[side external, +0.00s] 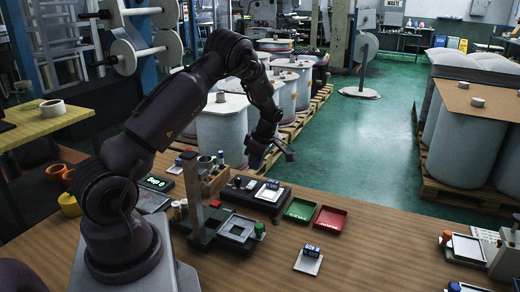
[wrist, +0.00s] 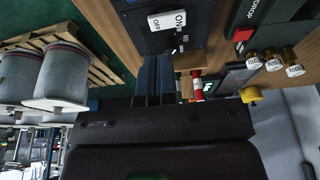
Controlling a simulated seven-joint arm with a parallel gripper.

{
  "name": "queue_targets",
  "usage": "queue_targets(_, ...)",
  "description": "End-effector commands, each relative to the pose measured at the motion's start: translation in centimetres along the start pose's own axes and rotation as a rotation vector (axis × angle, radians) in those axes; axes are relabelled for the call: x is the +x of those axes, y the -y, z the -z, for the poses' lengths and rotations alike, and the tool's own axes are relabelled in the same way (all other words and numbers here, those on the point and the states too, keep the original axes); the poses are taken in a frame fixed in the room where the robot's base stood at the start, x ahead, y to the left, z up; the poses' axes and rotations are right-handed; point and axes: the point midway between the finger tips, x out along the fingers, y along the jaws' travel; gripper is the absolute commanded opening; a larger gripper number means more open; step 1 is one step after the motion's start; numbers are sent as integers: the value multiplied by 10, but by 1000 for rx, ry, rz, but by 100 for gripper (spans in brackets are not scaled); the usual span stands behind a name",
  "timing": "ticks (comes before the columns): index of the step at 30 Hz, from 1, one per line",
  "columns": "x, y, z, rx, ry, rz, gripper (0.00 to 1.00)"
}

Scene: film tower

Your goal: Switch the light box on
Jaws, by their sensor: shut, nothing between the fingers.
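The light box (side external: 238,197) looks like the low black unit at the middle of the bench, with small knobs at its left and a bright white panel at its right. In the wrist view a dark box (wrist: 150,42) carries a white switch piece (wrist: 167,20) marked ON and OFF. I cannot tell which way it is set. My gripper (side external: 290,154) is raised above and behind the unit's right end. In the wrist view my gripper (wrist: 153,58) is shut and empty, its fingertips just below the switch in the picture. Contact cannot be made out.
A green tray (side external: 300,210) and a red tray (side external: 330,219) lie right of the unit. A stand with a grey column (side external: 193,190) is to its left. A small labelled block (side external: 309,251) sits on a pale plate in front.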

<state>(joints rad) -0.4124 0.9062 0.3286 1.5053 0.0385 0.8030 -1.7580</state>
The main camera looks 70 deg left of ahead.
Motion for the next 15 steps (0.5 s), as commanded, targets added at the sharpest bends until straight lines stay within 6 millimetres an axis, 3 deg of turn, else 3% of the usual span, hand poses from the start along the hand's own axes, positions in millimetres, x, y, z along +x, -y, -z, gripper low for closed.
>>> queue_targets(5,31,0,-6,1,0,2,0)
queue_targets(15,27,7,-5,1,0,-1,0)
